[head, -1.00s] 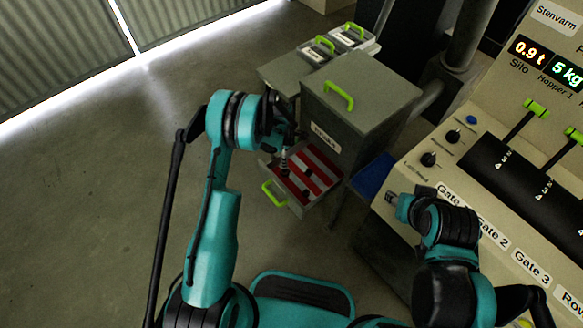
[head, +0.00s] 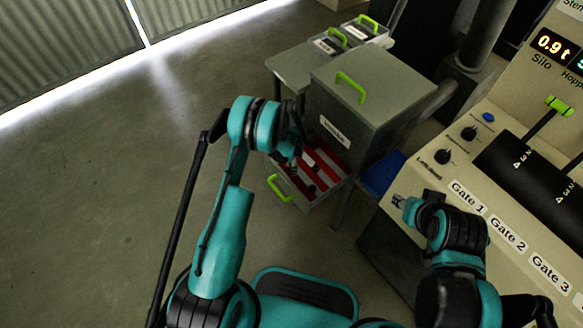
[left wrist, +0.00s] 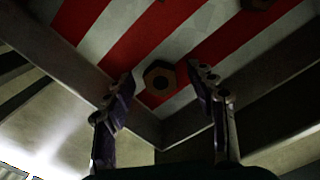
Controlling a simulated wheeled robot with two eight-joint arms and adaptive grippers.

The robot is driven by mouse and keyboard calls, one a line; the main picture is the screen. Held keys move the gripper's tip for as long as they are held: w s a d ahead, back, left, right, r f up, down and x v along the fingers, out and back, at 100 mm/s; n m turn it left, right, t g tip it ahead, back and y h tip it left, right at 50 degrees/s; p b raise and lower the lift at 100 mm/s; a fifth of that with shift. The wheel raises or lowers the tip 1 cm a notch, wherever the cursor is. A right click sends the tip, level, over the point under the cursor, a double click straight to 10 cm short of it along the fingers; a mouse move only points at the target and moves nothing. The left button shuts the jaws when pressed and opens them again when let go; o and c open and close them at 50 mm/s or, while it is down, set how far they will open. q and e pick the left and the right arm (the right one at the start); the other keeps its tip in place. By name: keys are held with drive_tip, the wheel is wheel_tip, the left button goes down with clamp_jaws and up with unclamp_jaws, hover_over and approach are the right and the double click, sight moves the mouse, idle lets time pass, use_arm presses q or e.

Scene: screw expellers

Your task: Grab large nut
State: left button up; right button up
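A dark hexagonal nut (left wrist: 160,78) with a round hole lies on the red-and-white striped floor of the open drawer (head: 311,207), near a drawer corner. Another dark piece (left wrist: 258,4) is cut off by the top edge of the left wrist view. My left gripper (left wrist: 166,88) is open, its two fingers apart on either side of the nut in that view. I cannot tell how far above it they are. In the head view my left gripper (head: 296,165) is over the drawer, partly hidden by its arm. My right gripper (head: 398,201) is beside the control panel; its fingers are unclear.
The grey cabinet (head: 385,75) stands above the drawer. A green drawer handle (head: 278,188) faces the open floor at left. Lidded boxes (head: 362,30) stand behind. A blue bin (head: 382,175) and the control panel (head: 450,150) are at right.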

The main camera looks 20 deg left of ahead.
use_arm(q)
drive_tip(key=c, duration=1)
drive_tip(key=shift+o, duration=0.2)
drive_tip(key=shift+r, duration=0.1)
